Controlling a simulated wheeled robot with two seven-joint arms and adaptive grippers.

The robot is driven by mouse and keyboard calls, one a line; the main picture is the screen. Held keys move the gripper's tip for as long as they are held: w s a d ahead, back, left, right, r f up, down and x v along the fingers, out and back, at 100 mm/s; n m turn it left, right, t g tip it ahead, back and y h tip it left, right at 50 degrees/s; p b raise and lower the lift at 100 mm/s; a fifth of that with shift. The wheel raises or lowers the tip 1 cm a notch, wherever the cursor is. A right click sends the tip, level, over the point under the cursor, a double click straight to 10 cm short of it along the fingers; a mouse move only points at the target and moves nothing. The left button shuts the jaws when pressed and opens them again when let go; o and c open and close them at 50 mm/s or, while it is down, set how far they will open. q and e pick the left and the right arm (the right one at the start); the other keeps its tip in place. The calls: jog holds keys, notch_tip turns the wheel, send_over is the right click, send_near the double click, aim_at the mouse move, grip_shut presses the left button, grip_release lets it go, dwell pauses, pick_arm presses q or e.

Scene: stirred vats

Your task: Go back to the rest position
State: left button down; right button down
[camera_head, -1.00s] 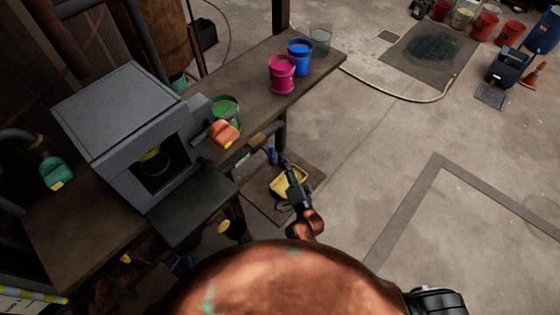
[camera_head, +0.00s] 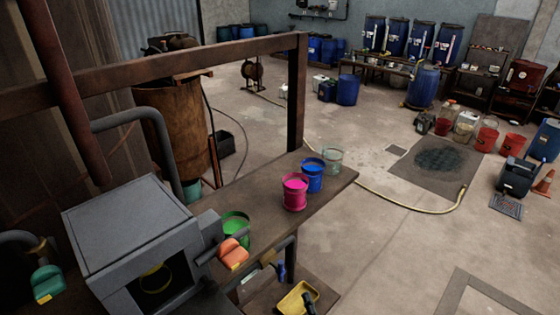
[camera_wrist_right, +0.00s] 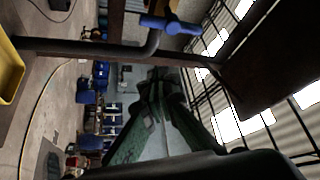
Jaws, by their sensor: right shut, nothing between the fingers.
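My right gripper (camera_head: 308,299) shows only as a dark tip at the bottom edge of the head view, in front of the yellow tray (camera_head: 296,298). In the right wrist view its dark fingers (camera_wrist_right: 157,85) are closed together with nothing between them. The yellow tray shows at the left edge of that view (camera_wrist_right: 8,75), apart from the fingers. My left gripper is in neither view.
A bench (camera_head: 262,222) carries a pink bucket (camera_head: 294,193), a blue bucket (camera_head: 313,178), a clear container (camera_head: 332,160), a green bucket (camera_head: 234,222) and a grey box (camera_head: 130,235). A blue valve handle (camera_wrist_right: 170,25) is near the gripper. Open floor (camera_head: 390,245) lies right.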

jog(key=s+d+f+n+g+h, duration=0.1)
jog(key=s+d+f+n+g, duration=0.6)
jog(key=f, duration=0.4)
jog(key=s+d+f+n+g+h, duration=0.25)
jog(key=s+d+g, duration=0.25)
jog(key=s+d, duration=0.4)
jog(key=s+d+f+n+g+h, duration=0.1)
jog(key=s+d+f+g+h, duration=0.25)
jog(key=s+d, duration=0.55)
notch_tip(320, 180, down, 34)
jog(key=a+g+b, duration=0.2)
jog(key=b, duration=0.6)
jog(key=s+f+b, duration=0.3)
jog(key=s+f, duration=0.7)
jog(key=f, duration=0.3)
jog(key=s+f+g+y+b, duration=0.1)
jog(key=s+f+b, duration=0.2)
jog(key=s+f, duration=0.8)
notch_tip(320, 180, down, 2)
jog(key=shift+n, duration=0.35)
jog(key=shift+g, duration=0.25)
